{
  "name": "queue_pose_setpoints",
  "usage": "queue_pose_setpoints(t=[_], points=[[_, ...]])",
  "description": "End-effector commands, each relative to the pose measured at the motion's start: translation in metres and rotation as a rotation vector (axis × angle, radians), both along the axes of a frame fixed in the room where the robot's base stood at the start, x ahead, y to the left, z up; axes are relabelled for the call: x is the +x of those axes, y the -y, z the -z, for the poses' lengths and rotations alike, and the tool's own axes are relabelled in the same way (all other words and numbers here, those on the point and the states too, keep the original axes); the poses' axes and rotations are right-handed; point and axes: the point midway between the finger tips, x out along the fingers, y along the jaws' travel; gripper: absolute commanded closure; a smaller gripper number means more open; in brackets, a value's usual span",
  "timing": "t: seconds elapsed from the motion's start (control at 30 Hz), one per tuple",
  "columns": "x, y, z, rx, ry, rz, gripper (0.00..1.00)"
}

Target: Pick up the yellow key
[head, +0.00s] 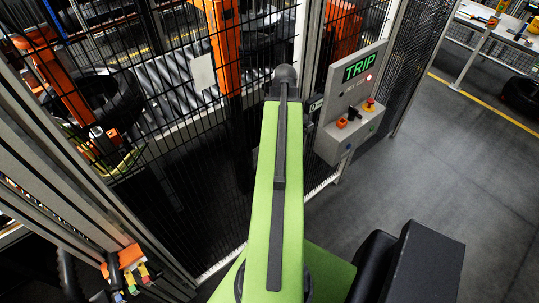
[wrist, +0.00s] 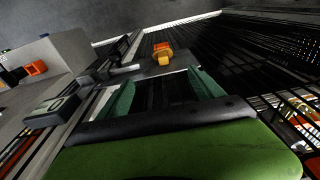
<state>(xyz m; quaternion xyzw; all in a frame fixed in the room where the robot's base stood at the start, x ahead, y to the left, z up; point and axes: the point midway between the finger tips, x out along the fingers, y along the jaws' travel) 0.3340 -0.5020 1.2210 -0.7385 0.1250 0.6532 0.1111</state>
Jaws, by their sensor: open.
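A small yellow-orange piece (wrist: 164,59) with a red-orange top stands just beyond my fingertips in the wrist view. It may be the yellow key, but its shape is too small to be sure. My gripper (wrist: 160,82) is open, with its two green fingers apart and nothing visible held between them. The piece lies ahead of the gap between the fingers, apart from them. In the head view my green arm hides this spot. A cluster of coloured tags hangs at the lower left of the head view, including a yellow one (head: 143,270).
A grey control box (head: 345,135) with a lit TRIP sign (head: 359,66), an orange button and a red-and-yellow knob stands right of my arm. Black mesh fencing (head: 190,190) runs along the left and ahead. Open grey floor (head: 460,150) lies at the right.

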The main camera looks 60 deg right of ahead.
Motion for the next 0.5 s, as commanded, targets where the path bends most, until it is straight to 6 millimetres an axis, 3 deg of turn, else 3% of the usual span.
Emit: queue_pose_setpoints(t=[0.03, 0.2, 0.4, 0.5], points=[[0.003, 0.000, 0.020, 0.000, 0.000, -0.003, 0.24], [0.009, -0.001, 0.057, 0.000, 0.000, -0.006, 0.24], [0.015, -0.001, 0.097, 0.000, 0.000, -0.011, 0.24], [0.017, -0.001, 0.106, 0.000, 0.000, -0.012, 0.24]])
